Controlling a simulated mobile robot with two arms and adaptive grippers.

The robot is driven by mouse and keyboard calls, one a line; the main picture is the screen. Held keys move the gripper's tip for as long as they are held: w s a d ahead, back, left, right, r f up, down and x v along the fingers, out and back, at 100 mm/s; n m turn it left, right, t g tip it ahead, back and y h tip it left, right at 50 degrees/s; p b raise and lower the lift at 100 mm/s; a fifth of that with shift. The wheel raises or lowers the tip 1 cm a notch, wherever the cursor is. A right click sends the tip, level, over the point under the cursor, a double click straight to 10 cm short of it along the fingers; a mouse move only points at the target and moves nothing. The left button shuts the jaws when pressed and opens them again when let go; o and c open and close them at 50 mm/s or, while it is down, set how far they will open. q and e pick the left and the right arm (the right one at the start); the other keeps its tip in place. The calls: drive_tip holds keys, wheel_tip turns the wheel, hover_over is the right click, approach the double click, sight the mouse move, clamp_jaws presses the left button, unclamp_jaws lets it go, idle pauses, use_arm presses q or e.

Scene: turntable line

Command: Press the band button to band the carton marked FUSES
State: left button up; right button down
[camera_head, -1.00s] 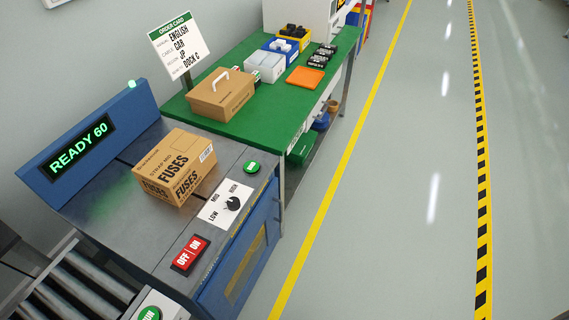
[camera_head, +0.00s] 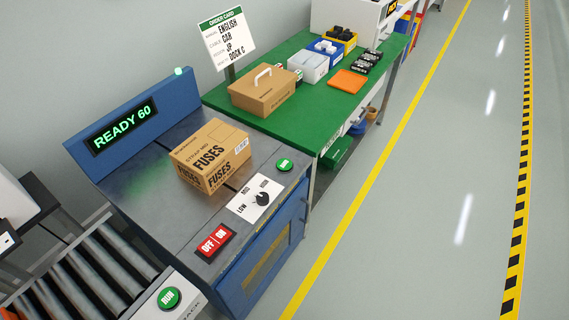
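The carton marked FUSES (camera_head: 211,156) is a brown box standing on the grey metal top of the blue banding machine (camera_head: 131,182). A green round button (camera_head: 285,164) with a small white label, too small to read for certain, sits at the machine top's right corner, right of the carton. Between it and the red OFF/ON switch (camera_head: 214,242) is a black dial (camera_head: 262,199) on a white plate, with LOW and MID legible. The display (camera_head: 124,127) reads READY 60 in green. Neither of my grippers is in view.
A roller conveyor (camera_head: 98,269) with a green RUN button (camera_head: 169,298) is at the lower left. A green bench (camera_head: 310,108) behind holds a brown handled case (camera_head: 263,91), bins and an orange tray (camera_head: 348,82). An order card (camera_head: 228,39) stands there. Floor to the right is clear.

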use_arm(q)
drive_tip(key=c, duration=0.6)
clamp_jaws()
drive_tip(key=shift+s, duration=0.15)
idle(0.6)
